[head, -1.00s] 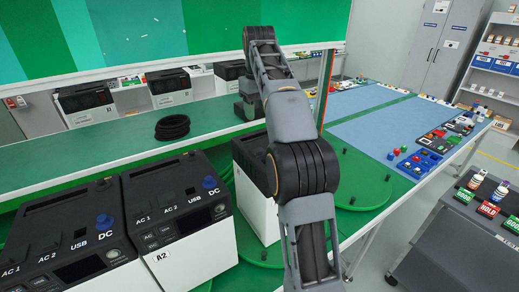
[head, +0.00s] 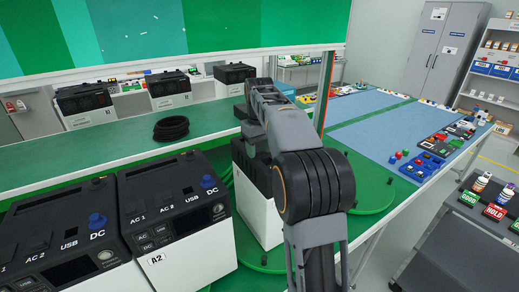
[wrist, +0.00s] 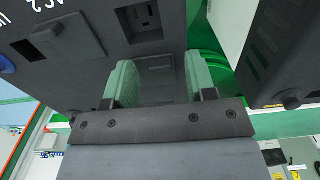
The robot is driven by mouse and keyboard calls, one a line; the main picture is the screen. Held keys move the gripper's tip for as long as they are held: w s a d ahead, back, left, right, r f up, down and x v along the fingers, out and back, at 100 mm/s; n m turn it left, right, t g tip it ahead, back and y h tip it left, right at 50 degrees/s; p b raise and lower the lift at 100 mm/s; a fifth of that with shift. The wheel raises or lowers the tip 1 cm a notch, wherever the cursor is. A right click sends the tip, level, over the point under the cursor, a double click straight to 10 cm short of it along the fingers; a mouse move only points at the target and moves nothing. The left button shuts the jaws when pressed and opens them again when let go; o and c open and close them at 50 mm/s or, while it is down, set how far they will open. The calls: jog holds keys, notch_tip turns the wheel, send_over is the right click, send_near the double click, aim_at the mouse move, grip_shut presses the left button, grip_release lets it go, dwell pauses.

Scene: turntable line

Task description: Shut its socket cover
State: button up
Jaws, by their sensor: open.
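A black-and-white power unit (head: 258,212) stands on the green turntable (head: 375,178) in the head view, partly hidden by my arm. The wrist view looks closely at its dark panel (wrist: 80,75). A raised grey square cover (wrist: 66,40) lies to the left by the partly visible "AC 2" lettering. Contact with the panel cannot be told. The head view hides the fingers.
Two similar units, one tagged A2 (head: 165,225), stand at the front left. A black cable coil (head: 171,128) lies on the green bench behind. Another dark body (wrist: 285,50) is close at the right in the wrist view. A grey cart (head: 460,235) stands right.

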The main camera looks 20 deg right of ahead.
jog(key=shift+f, duration=0.1)
jog(key=shift+c, duration=0.2)
grip_shut()
dwell(0.4)
